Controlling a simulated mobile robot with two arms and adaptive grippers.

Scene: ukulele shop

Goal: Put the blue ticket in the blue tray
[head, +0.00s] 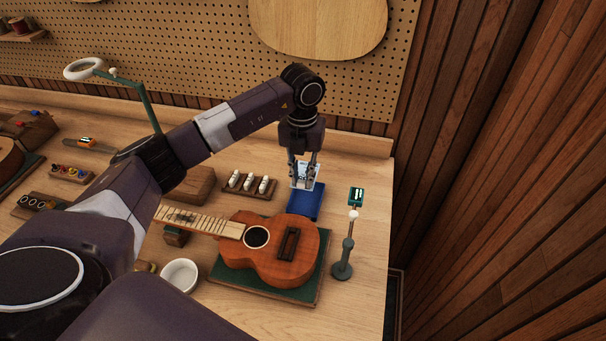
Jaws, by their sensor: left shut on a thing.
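My left gripper (304,180) points down at the right part of the workbench, shut on a small upright ticket (302,171). The ticket's visible face looks pale with dark print and some blue. The fingers hide part of it. The blue tray (305,206) is on the bench directly below and around the gripper in the picture, behind the ukulele. I cannot tell whether the ticket touches the tray. My right gripper is not in view.
A ukulele (273,256) lies on a green mat in front of the tray. A white bowl (180,275) stands near the ukulele.

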